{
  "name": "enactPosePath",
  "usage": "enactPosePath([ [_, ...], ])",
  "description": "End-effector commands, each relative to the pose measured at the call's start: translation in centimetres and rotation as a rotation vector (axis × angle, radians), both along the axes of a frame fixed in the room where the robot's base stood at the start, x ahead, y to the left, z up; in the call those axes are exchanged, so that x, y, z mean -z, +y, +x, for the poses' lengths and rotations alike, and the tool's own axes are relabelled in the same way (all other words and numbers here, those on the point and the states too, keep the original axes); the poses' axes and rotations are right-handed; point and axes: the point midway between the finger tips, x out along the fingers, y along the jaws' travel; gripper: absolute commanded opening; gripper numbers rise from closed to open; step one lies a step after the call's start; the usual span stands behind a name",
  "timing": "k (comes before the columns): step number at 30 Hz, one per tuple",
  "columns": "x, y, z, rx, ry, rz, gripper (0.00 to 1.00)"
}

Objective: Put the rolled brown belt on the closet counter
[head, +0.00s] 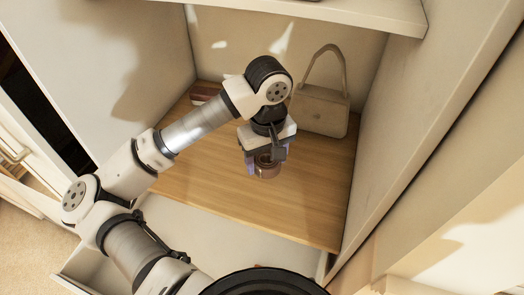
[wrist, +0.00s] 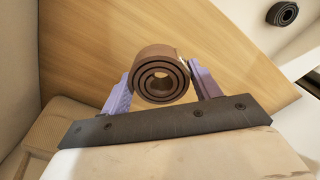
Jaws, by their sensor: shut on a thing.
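The rolled brown belt (wrist: 160,74) is a coiled ring with its spiral edge facing the wrist camera. It also shows small in the head view (head: 267,171). My gripper (head: 266,163) is shut on it, with a purple finger on each side. The closet counter (head: 205,178) is a light wooden surface inside the white closet. The belt and gripper are over the counter; I cannot tell how large the gap beneath the belt is.
A cream handbag (head: 320,110) stands at the back right of the counter, behind my gripper. Striped folded items (head: 205,93) lie at the back left. An open white drawer (head: 220,232) is below the counter. A dark rolled item (wrist: 283,14) lies in the wrist view's upper right.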

Motion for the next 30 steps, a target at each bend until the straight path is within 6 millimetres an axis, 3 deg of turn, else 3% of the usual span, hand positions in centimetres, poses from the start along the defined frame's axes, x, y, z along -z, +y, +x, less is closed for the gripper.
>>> enactPosePath([
  [6, 3.6, -0.1, -0.1, 0.0, 0.003, -0.004, 0.37],
  [18, 8.2, -0.1, -0.1, 0.0, 0.002, -0.003, 0.37],
  [30, 8.9, 0.0, 0.0, 0.001, -0.001, 0.0, 0.37],
])
